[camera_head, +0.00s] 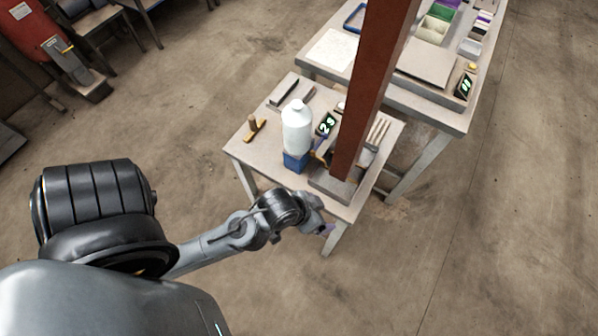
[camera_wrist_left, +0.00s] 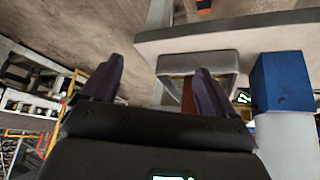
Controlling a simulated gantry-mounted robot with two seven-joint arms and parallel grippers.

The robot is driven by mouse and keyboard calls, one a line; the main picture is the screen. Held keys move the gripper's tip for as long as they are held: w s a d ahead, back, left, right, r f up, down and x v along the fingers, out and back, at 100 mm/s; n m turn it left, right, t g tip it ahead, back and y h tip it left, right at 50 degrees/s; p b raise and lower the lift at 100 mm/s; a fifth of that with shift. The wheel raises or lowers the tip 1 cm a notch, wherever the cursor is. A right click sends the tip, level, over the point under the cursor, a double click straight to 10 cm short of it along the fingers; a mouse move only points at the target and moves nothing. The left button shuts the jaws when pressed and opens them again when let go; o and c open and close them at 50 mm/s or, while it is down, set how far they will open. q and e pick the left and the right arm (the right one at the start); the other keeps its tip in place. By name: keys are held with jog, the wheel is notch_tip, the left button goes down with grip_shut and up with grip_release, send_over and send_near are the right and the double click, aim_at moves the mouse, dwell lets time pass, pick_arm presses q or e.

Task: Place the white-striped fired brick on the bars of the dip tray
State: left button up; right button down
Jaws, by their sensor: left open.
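I cannot make out the white-striped fired brick in either view. A shallow grey tray (camera_head: 331,186) lies at the near edge of the front table, by the foot of a rust-red post; I cannot tell whether it is the dip tray. A grey frame-like piece (camera_wrist_left: 198,63) at the table edge shows in the left wrist view. My left gripper (camera_head: 327,229) is just off the table's near edge. My right gripper is not in view.
The rust-red post (camera_head: 372,75) hides part of the front table (camera_head: 240,150). Pale bars (camera_head: 378,132) lie right of the post. A second table (camera_head: 425,109) with containers stands behind.

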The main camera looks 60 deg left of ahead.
pick_arm(q)
jog(key=s+g, duration=0.1)
jog(key=s, duration=0.1)
jog(key=s+m+g, duration=0.1)
jog(key=s+a+g, duration=0.1)
jog(key=s, duration=0.1)
jog(key=shift+s+r+m+y, duration=0.15)
jog(key=shift+s+m+y, duration=0.15)
jog(key=shift+r, duration=0.1)
notch_tip(320, 180, up, 29)
jog(key=p, duration=2.9)
